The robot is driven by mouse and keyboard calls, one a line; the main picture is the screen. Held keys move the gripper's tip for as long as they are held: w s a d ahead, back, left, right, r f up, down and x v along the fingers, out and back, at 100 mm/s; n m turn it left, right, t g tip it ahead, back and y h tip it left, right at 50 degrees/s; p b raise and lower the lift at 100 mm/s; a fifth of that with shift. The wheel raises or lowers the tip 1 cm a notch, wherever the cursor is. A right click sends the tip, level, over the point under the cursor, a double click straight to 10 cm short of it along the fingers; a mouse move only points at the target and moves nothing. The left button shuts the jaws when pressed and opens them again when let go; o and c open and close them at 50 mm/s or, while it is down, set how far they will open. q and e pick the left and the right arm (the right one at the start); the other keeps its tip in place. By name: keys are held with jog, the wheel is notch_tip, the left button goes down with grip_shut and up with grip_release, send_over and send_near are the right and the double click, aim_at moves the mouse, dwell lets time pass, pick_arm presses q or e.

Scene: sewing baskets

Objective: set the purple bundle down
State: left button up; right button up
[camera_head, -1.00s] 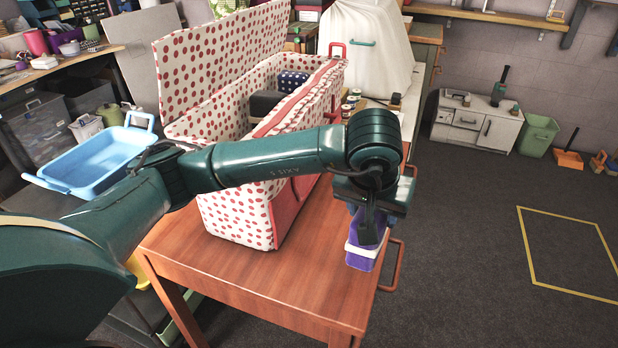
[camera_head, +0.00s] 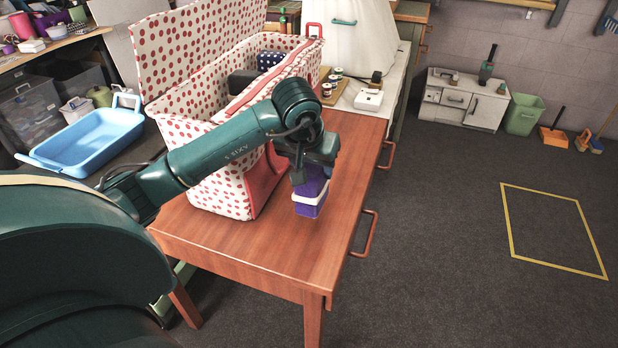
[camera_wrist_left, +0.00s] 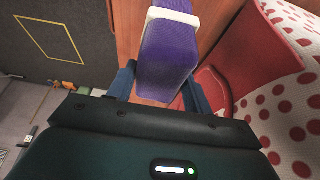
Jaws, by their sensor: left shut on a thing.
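The purple bundle (camera_head: 310,190) has a white band around it and hangs upright below my left gripper (camera_head: 312,172), over the wooden table (camera_head: 260,250). My left gripper is shut on its upper part. In the left wrist view the bundle (camera_wrist_left: 166,55) sits between the two fingers (camera_wrist_left: 160,88), with the white band at its far end. I cannot tell whether its lower end touches the tabletop. My right gripper is not in view.
A polka-dot sewing basket (camera_head: 225,185) with its lid up stands just left of the bundle, holding dark bundles. Bare tabletop lies in front and to the right. A red handle (camera_head: 366,235) sticks out at the table's right edge. Thread spools (camera_head: 332,80) stand behind.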

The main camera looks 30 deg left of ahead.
pick_arm(q)
jog(key=shift+f, duration=2.05)
jog(key=shift+f, duration=0.15)
jog(key=o, duration=1.3)
jog(key=shift+r, duration=0.45)
jog(key=v, duration=1)
jog(key=shift+s+d+r, duration=0.1)
jog(key=shift+s+r, duration=0.1)
jog(key=shift+r, duration=0.1)
jog(key=shift+s+r+p, duration=0.2)
jog(key=shift+r+p, duration=0.1)
jog(key=shift+r, duration=0.05)
jog(key=shift+d, duration=0.1)
